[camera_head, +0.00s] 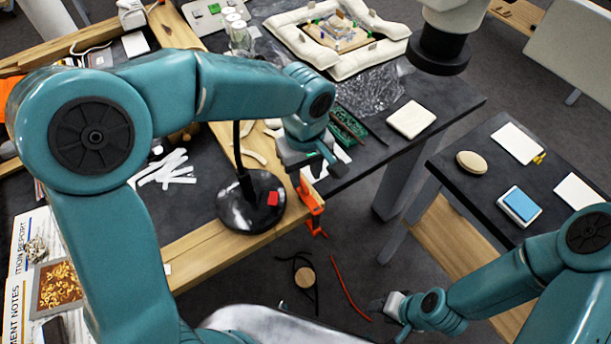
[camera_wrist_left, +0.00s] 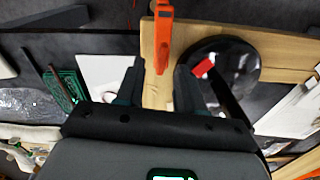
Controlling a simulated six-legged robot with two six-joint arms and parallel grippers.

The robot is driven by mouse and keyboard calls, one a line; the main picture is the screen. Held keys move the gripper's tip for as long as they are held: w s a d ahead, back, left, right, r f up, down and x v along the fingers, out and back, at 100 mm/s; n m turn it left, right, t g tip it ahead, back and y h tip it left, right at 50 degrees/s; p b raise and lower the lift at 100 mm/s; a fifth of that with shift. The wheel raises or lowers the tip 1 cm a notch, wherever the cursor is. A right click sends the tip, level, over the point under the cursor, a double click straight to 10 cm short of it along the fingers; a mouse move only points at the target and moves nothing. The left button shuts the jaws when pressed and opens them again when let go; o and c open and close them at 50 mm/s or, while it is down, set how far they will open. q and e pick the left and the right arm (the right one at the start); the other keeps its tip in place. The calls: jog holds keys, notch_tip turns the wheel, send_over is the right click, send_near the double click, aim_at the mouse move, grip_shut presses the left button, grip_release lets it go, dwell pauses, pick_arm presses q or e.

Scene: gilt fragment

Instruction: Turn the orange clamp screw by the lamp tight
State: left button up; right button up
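The orange clamp (camera_head: 309,198) grips the wooden edge of the workbench, beside the round black lamp base (camera_head: 240,214). Its lower screw end hangs below the edge. My left gripper (camera_head: 312,166) is just above the clamp's upper end in the head view. In the left wrist view its two dark fingers (camera_wrist_left: 160,68) stand apart, with the orange clamp (camera_wrist_left: 164,30) beyond and between their tips. No contact is clear. The lamp base (camera_wrist_left: 238,62) is right of the fingers there. My right gripper (camera_head: 392,305) is low, over the floor; its fingers are too small to read.
A red cable (camera_head: 346,288) and a black cable loop (camera_head: 302,284) lie on the floor near the clamp. A dark side table (camera_head: 470,190) stands at the right.

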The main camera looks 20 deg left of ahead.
aim_at(304, 184)
pick_arm(q)
jog(key=shift+a+f, duration=0.15)
jog(key=shift+f, duration=0.65)
jog(key=shift+s+f, duration=0.25)
jog(key=shift+f, duration=0.35)
jog(key=shift+w+f, duration=0.2)
jog(key=shift+w, duration=0.05)
jog(key=shift+s, duration=0.15)
jog(key=c, duration=0.7)
pick_arm(e)
jog(key=shift+s+r, duration=0.15)
jog(key=shift+s, duration=0.1)
jog(key=shift+a, duration=0.1)
pick_arm(q)
jog(key=shift+m, duration=0.4)
